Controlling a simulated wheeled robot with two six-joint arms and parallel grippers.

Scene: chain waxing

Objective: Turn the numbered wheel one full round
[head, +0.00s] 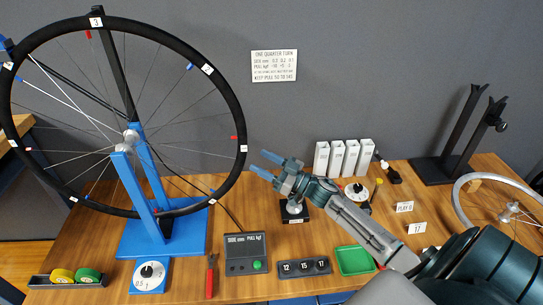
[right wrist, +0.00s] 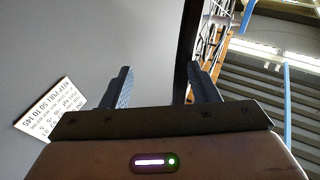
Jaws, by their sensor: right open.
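The numbered wheel (head: 237,107) stands upright at the left of the head view, a black tyre with thin spokes and small white number tags. A tag reading 3 (head: 96,22) is at its top. The blue stand (head: 137,190) holds it at the hub. My right gripper (head: 261,165) is open and empty, its blue fingertips a little to the right of the tyre's right side, apart from it in the picture. My left gripper is not in view.
A grey meter box (head: 245,252), red-handled tool (head: 210,276), dial (head: 149,277) and number blocks (head: 303,267) lie on the table in front. A green tray (head: 354,261), white bottles (head: 337,158), black stand (head: 445,165) and second wheel rim (head: 462,200) are at the right. A sign (head: 274,66) hangs on the wall.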

